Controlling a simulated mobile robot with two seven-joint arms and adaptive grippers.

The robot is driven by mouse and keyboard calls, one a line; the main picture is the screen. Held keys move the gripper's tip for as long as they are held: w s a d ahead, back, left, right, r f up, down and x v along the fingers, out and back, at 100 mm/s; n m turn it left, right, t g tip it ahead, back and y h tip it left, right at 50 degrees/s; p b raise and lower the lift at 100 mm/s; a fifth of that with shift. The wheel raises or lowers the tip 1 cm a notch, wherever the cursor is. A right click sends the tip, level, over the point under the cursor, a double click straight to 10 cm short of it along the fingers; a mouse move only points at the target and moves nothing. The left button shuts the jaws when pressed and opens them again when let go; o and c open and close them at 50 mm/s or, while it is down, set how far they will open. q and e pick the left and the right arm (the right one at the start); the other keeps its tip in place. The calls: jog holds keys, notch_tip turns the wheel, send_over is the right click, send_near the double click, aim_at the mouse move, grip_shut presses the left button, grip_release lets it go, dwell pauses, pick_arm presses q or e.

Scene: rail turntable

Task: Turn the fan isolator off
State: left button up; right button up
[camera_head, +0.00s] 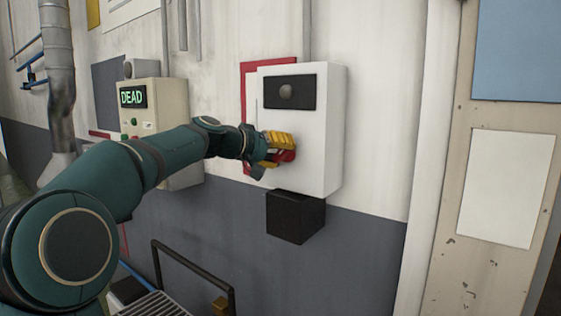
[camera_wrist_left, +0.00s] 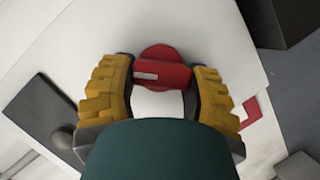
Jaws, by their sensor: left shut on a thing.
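The fan isolator is a white wall box (camera_head: 313,145) with a black panel (camera_head: 290,92) and a round grey knob near its top. A red rotary handle (camera_wrist_left: 165,76) with a small pale label shows in the left wrist view, between my yellow fingers. In the head view the red handle (camera_head: 288,156) is mostly hidden behind my left gripper (camera_head: 276,152). My left gripper (camera_wrist_left: 165,85) is shut on the red handle, with one finger on each side. My right gripper is not in view.
A beige box (camera_head: 150,105) with a lit "DEAD" display stands on the wall to the left. A black box (camera_head: 295,216) hangs below the isolator. A dark rail (camera_head: 190,266) stands low at the front. A pale vertical post (camera_head: 428,130) is to the right.

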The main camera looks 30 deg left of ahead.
pick_arm(q)
jog(key=n+b, duration=0.1)
jog(key=n+h+b, duration=0.1)
jog(key=n+t+h+b, duration=0.1)
jog(key=n, duration=0.1)
jog(key=shift+a+f, duration=0.15)
jog(key=shift+f, duration=0.15)
jog(key=shift+n+t+h+b, duration=0.5)
jog(key=shift+n+b, duration=0.4)
jog(key=shift+n, duration=0.6)
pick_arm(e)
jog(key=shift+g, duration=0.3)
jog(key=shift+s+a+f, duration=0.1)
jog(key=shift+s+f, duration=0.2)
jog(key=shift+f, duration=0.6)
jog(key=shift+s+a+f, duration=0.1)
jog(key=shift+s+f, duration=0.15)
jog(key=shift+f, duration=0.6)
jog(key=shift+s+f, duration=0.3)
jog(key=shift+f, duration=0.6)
pick_arm(q)
jog(key=o, duration=1.2)
jog(key=v, duration=1.2)
